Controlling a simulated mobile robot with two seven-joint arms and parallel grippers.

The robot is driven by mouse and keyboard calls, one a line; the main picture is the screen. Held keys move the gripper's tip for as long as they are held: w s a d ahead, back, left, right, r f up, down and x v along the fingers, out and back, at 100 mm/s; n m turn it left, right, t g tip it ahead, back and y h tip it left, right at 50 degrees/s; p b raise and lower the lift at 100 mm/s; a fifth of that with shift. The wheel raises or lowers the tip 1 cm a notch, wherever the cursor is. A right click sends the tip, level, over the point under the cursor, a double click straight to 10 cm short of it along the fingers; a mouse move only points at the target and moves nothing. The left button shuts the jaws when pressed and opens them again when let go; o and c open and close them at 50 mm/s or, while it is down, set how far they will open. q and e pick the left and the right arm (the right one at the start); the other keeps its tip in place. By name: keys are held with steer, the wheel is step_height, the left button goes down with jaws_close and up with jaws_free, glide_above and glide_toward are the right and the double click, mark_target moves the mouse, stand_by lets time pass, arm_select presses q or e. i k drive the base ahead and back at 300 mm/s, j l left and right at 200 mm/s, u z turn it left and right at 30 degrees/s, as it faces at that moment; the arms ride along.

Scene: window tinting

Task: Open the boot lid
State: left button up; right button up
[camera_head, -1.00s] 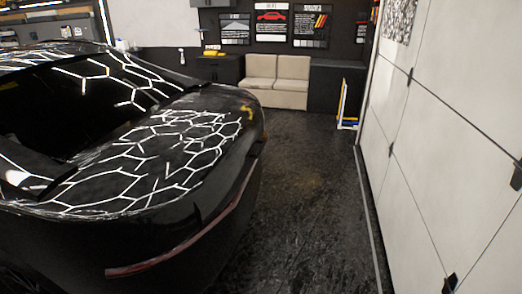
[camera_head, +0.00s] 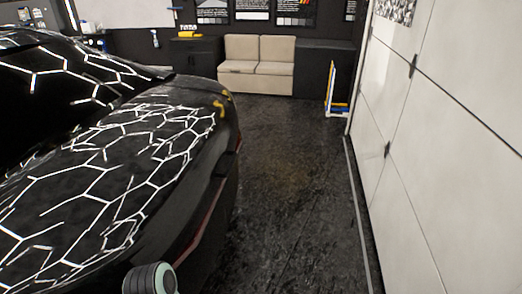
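The boot lid (camera_head: 130,165) is the glossy black rear deck of the black car, at the left of the head view. It looks shut, with bright hexagonal light reflections across it. A red light strip (camera_head: 207,222) runs along the car's rear edge. A rounded grey and pale-green part, probably of my own arm, shows at the bottom edge, in front of the car's rear. Neither gripper's fingers are in view.
Dark floor (camera_head: 290,190) lies clear between the car and the white panelled wall (camera_head: 440,150) at the right. A beige sofa (camera_head: 255,65) and dark cabinets (camera_head: 322,72) stand at the back. A white and yellow rack (camera_head: 332,90) leans near the wall.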

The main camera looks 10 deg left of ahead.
mark_target(156, 165)
steer(key=i+u, duration=0.15)
steer(key=i, duration=0.3)
steer(key=i+l+u, duration=0.15)
steer(key=i, duration=0.3)
steer(key=i+l+u, duration=0.2)
steer(key=i, duration=0.2)
steer(key=i+l+u, duration=0.1)
steer(key=i+u, duration=0.15)
steer(key=u, duration=0.2)
steer(key=i+l+u, duration=0.15)
steer(key=u, duration=0.3)
steer(key=i+l+u, duration=0.2)
steer(key=u, duration=0.25)
steer(key=i+l+u, duration=0.1)
steer(key=l+u, duration=0.35)
steer(key=i+l+u, duration=0.1)
steer(key=l+u, duration=0.15)
steer(key=u, duration=0.25)
